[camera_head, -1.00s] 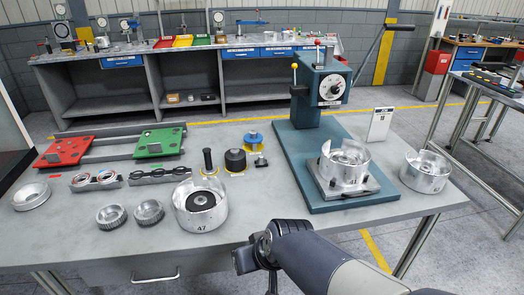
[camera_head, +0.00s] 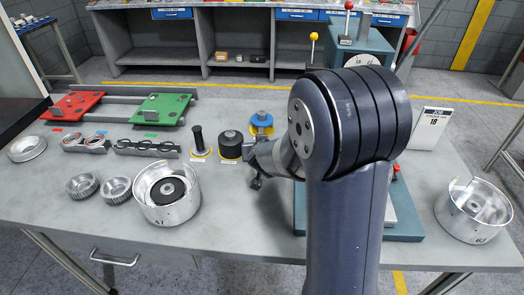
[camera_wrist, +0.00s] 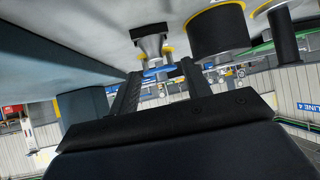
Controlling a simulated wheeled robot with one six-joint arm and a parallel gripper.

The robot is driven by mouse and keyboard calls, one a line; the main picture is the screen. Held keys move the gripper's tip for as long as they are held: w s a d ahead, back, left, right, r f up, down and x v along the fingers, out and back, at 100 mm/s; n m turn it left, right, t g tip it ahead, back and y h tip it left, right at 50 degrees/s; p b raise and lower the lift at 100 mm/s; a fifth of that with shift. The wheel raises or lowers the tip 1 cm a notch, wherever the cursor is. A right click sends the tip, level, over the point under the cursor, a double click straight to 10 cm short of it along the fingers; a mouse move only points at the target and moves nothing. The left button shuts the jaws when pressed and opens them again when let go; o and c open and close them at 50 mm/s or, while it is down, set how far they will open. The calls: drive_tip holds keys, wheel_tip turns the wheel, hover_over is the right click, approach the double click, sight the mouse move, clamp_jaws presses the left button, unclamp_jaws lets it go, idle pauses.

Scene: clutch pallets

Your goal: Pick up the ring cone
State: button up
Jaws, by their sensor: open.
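The blue-topped piece on a yellow-edged base, which looks like the ring cone (camera_head: 261,121), stands upright on the bench, right of the black cylinders. In the wrist view, which is upside down, its grey flared body (camera_wrist: 150,43) and blue part show ahead, between the finger lines. My gripper (camera_wrist: 160,74) is open, its two dark fingers pointing toward the piece. Nothing is held. I cannot tell whether the fingers touch it. In the head view my arm stands in front and hides much of the press.
A thick black cylinder (camera_head: 231,145) and a black post (camera_head: 199,141) stand close left of the piece. The press (camera_head: 372,42) is to the right. A silver housing (camera_head: 167,208) lies front left, another (camera_head: 474,212) at far right. The front middle bench is clear.

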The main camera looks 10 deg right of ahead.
drive_tip(key=x, duration=0.2)
drive_tip(key=b+x, duration=0.1)
drive_tip(key=x, duration=0.3)
drive_tip(key=shift+w+d+f+b, duration=0.1)
drive_tip(key=shift+d+f+b, duration=0.05)
drive_tip(key=shift+d+b, duration=0.25)
clamp_jaws()
idle(0.4)
